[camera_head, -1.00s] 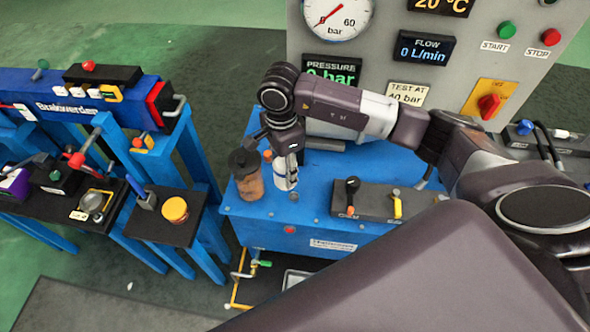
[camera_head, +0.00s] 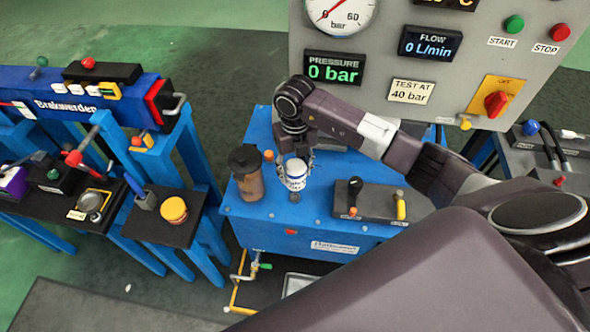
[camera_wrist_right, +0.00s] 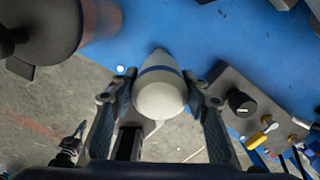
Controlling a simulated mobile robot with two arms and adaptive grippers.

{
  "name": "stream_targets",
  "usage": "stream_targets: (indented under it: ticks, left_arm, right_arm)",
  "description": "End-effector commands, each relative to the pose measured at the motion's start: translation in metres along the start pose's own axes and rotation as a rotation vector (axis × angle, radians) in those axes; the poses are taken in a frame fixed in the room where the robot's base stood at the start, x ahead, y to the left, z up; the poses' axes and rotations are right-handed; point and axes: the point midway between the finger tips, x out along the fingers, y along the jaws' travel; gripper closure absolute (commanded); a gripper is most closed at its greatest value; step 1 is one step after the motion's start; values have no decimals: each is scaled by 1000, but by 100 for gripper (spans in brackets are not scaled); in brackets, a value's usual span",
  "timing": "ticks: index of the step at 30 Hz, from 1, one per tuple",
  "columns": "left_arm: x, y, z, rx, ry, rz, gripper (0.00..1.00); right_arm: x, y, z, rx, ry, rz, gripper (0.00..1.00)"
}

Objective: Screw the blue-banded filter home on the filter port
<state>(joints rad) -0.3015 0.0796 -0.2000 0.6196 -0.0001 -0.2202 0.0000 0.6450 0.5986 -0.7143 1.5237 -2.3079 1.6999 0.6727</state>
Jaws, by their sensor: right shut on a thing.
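The blue-banded filter (camera_head: 295,175) is a white cylinder with a blue stripe, upright over the blue bench top (camera_head: 318,212). My right gripper (camera_head: 296,160) comes down from above, with its fingers on both sides of the filter and shut on it. In the right wrist view, the filter (camera_wrist_right: 160,90) sits between the two fingers of the gripper (camera_wrist_right: 158,97), its blue band across the upper part. The filter port is hidden, and I cannot tell whether the filter touches it. My left gripper is not in view.
A brown container with a dark lid (camera_head: 246,174) stands close to the left of the filter. A dark block with black and yellow levers (camera_head: 375,203) is to the right. The grey gauge panel (camera_head: 380,55) rises behind. A blue stand (camera_head: 110,95) is at left.

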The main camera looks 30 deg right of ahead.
Motion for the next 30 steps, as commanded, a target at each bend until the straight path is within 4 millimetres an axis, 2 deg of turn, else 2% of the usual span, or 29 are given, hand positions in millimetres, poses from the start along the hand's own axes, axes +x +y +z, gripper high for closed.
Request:
stream_targets:
  ticks: [11,30]
  left_arm:
    - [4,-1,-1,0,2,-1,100]
    - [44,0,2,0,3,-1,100]
  right_arm:
    - [0,0,5,-2,-4,1,84]
    - [53,0,4,-4,-1,1,84]
